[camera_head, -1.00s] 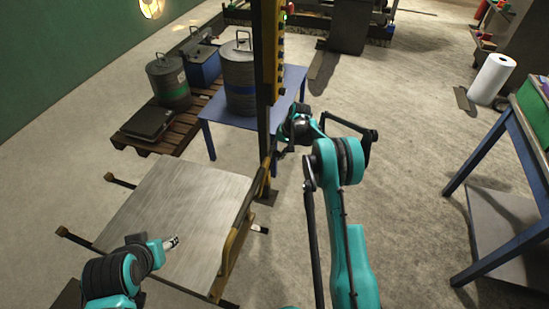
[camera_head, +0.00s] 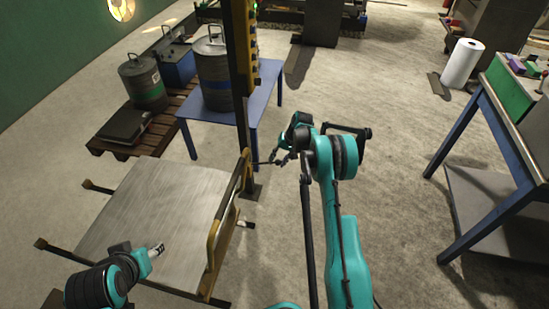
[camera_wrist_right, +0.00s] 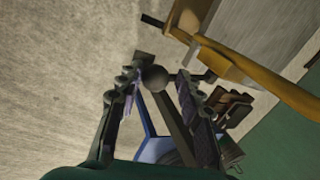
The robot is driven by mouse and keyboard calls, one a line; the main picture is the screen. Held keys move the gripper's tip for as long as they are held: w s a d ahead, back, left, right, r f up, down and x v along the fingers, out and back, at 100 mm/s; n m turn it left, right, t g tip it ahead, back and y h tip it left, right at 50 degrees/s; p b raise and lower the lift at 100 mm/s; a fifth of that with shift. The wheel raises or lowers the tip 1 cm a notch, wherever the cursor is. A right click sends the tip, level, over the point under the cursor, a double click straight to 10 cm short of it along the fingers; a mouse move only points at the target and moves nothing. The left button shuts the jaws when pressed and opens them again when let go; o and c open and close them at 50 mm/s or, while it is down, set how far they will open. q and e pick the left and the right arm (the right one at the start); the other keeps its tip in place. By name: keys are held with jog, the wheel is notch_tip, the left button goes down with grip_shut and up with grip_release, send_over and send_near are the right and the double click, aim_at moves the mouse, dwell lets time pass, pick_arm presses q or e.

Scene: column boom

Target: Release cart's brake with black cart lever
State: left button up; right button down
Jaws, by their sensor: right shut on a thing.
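The cart (camera_head: 150,210) has a pale flat top and a yellow handle rail (camera_head: 222,225) on its right side. The black cart lever (camera_head: 258,162) is a thin rod sticking out to the right by the rail's far end. In the right wrist view its dark round knob (camera_wrist_right: 155,78) sits between my fingers. My right gripper (camera_head: 277,160) is shut on the lever's end; the fingers (camera_wrist_right: 156,95) also show in the wrist view. My left gripper (camera_head: 157,249) hangs over the cart's near left part; its fingers are too small to read.
A yellow and dark column (camera_head: 240,90) stands just behind the cart. Beyond it are a blue table (camera_head: 262,105) with a metal canister (camera_head: 213,80) and a pallet (camera_head: 110,148). A blue-legged workbench (camera_head: 500,140) stands at the right. The floor between is clear.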

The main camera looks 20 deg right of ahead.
jog(key=shift+s+f+t+y, duration=0.3)
jog(key=shift+f+y, duration=0.1)
jog(key=shift+f, duration=0.3)
jog(key=c, duration=1.2)
grip_release()
jog(key=shift+f, duration=0.1)
jog(key=shift+w+f, duration=0.15)
jog(key=shift+f, duration=0.05)
jog(key=shift+r, duration=0.15)
jog(key=shift+d+r, duration=0.15)
jog(key=shift+d, duration=0.05)
jog(key=shift+d+r, duration=0.1)
jog(key=shift+r, duration=0.15)
jog(key=v, duration=1.1)
jog(key=shift+r, duration=0.2)
